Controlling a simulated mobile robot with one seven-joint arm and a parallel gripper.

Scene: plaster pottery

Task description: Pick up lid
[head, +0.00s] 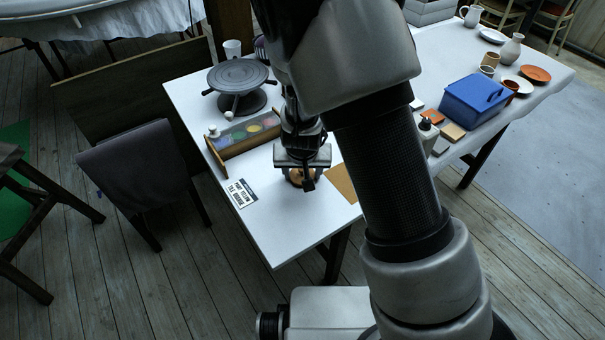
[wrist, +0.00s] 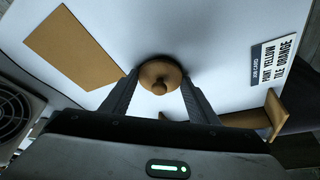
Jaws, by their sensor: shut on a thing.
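The lid is a small round brown disc with a knob. It shows in the wrist view (wrist: 168,71) between my fingers, over the white tabletop, and in the head view (head: 297,178) it is partly hidden by my gripper. My gripper (head: 301,180) points down at the table, shut on the lid with one finger on each side. The lid is at or close to the tabletop; I cannot tell whether it touches.
A printed card (head: 241,193) and a tan board (head: 343,182) lie beside my gripper. A blue box (head: 476,98) and several dishes stand at right.

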